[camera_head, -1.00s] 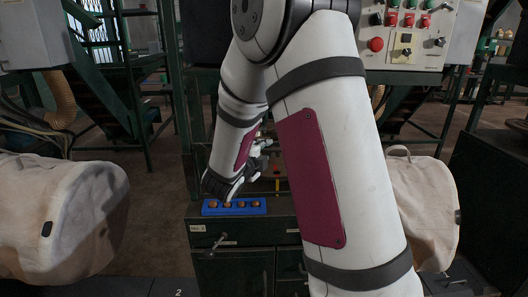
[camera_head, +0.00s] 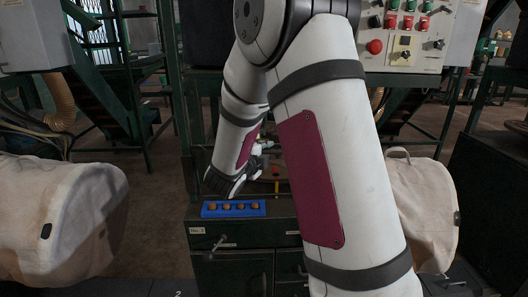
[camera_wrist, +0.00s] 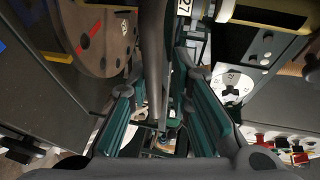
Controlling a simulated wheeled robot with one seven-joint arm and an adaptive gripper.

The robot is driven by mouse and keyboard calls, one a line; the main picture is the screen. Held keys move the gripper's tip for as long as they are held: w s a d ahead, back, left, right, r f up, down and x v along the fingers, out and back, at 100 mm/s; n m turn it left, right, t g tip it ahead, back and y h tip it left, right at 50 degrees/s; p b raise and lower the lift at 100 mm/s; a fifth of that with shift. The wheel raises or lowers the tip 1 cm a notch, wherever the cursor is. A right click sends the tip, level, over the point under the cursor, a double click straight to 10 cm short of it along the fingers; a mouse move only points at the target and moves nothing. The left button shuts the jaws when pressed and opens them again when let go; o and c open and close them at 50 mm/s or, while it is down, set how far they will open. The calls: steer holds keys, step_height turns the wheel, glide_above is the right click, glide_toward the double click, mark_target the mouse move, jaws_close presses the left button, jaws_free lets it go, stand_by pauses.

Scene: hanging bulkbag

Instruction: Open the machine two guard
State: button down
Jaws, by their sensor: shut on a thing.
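In the wrist view, my gripper (camera_wrist: 160,112) has a teal pad on each side, and a long dark bar (camera_wrist: 155,50) runs between them. The jaws are shut on this bar, though the exact contact is hard to see. I cannot tell for sure that the bar belongs to the machine two guard.
A blue tray (camera_head: 208,211) with several round brown things lies on the cabinet top. Pale bulk bags stand at left (camera_head: 70,215) and right (camera_head: 425,205). A control panel (camera_head: 405,55) with buttons is at the upper right. A white disc (camera_wrist: 232,85) is right of my gripper.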

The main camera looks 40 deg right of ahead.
step_height(320, 180, up, 38)
steer(key=p, duration=1.9)
steer(key=shift+r, duration=0.1)
steer(key=c, duration=1.7)
jaws_free()
steer(key=shift+o, duration=0.2)
steer(key=shift+a, duration=0.15)
steer(key=v, duration=1.2)
